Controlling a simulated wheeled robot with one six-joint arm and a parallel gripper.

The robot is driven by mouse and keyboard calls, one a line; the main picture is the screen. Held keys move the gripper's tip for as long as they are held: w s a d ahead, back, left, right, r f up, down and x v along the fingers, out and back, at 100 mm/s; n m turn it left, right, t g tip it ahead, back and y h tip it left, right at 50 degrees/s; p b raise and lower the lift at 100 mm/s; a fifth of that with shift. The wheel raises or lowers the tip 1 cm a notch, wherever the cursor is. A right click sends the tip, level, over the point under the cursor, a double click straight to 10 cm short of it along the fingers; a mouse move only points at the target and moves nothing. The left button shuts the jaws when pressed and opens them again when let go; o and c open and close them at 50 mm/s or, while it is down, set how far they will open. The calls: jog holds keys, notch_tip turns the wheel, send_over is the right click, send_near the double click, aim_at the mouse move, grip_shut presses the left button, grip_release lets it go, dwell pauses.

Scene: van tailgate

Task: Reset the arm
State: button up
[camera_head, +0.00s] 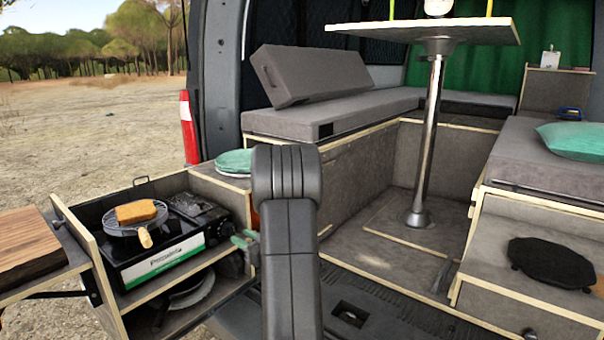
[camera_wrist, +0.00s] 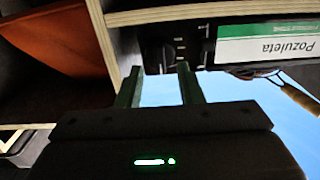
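My arm (camera_head: 289,230) rises in the middle of the head view and hides part of the van behind it. My gripper (camera_head: 246,242) shows partly beside the arm, close to the right end of the camping stove (camera_head: 165,250). In the wrist view the two fingers of my gripper (camera_wrist: 160,82) stand apart with nothing held between them. The stove (camera_wrist: 262,45) appears upside down there, with its dark control end beyond the fingertips. I cannot tell whether the fingers touch it.
Toast (camera_head: 136,211) lies on a round grill rack on the stove. A pan (camera_head: 185,290) sits on the shelf below. A wooden board (camera_head: 25,245) is at the far left. The table (camera_head: 430,31) and cushioned benches stand inside the van. The van floor (camera_head: 375,225) is mostly clear.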

aim_at(234, 232)
jog(key=x, duration=0.3)
jog(key=shift+w+a, duration=0.1)
dwell(0.3)
